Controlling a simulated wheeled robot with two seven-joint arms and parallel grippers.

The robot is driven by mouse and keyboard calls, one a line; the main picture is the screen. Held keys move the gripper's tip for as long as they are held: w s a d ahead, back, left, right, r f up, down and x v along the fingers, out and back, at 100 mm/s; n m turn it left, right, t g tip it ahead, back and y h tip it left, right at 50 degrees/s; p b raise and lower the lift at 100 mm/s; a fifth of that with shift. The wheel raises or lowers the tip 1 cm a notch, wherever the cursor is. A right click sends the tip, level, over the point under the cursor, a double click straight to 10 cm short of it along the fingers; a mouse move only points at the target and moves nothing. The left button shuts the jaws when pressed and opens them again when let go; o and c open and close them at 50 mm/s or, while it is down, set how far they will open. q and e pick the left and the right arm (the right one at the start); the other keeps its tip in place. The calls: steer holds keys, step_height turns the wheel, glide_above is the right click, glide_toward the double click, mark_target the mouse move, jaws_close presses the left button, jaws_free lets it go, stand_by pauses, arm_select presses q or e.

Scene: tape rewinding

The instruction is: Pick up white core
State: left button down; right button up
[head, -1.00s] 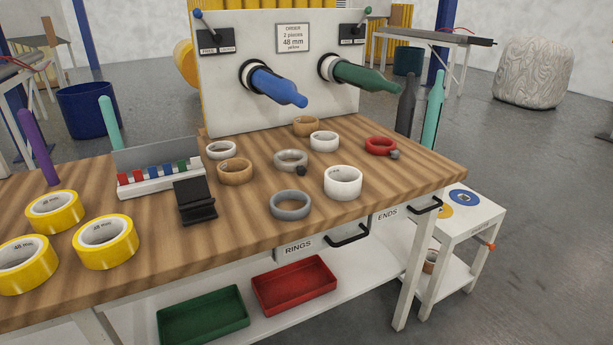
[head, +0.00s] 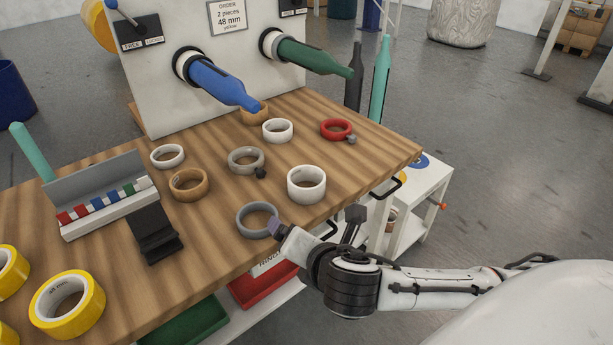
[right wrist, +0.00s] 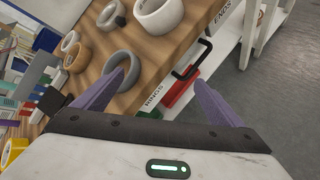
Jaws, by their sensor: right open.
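Three white cores are on the wooden table in the head view: a wide one (head: 306,195) at the front right, a narrower one (head: 277,138) behind it, and a thin one (head: 167,164) at the left. The wide core also shows at the top of the right wrist view (right wrist: 166,24). My right gripper (head: 316,220) is open and empty at the table's front edge, its purple fingers apart. One finger is beside the grey ring (head: 243,221), in front of the wide white core. My left gripper is not in view.
Tan rings (head: 189,192), a grey ring with a dark knob (head: 246,168) and a red ring (head: 336,135) lie around the cores. Blue (head: 215,82) and green (head: 315,58) cones stick out from the panel. A black stand (head: 155,238) and yellow tape rolls are left.

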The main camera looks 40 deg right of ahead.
mark_target(303, 175)
steer(key=w+d+r+n, duration=0.1)
steer(key=w+d+n, duration=0.1)
steer(key=w, duration=0.1)
steer(key=w+d+r+n+t+h, duration=0.1)
steer(key=w+d+n, duration=0.1)
steer(key=d+n, duration=0.1)
steer(key=w+d+r+n+t+h, duration=0.1)
steer(key=w+d+n, duration=0.1)
steer(key=w+d, duration=0.1)
steer(key=shift+w+d+r+n, duration=0.2)
steer(key=shift+w+n, duration=0.1)
steer(key=shift+w, duration=0.05)
steer(key=x, duration=0.2)
steer(key=b+x, duration=0.1)
steer(key=x, duration=0.2)
steer(key=shift+w+d+f, duration=0.1)
steer(key=shift+w+f, duration=0.1)
steer(key=shift+f, duration=0.2)
steer(key=c, duration=1.1)
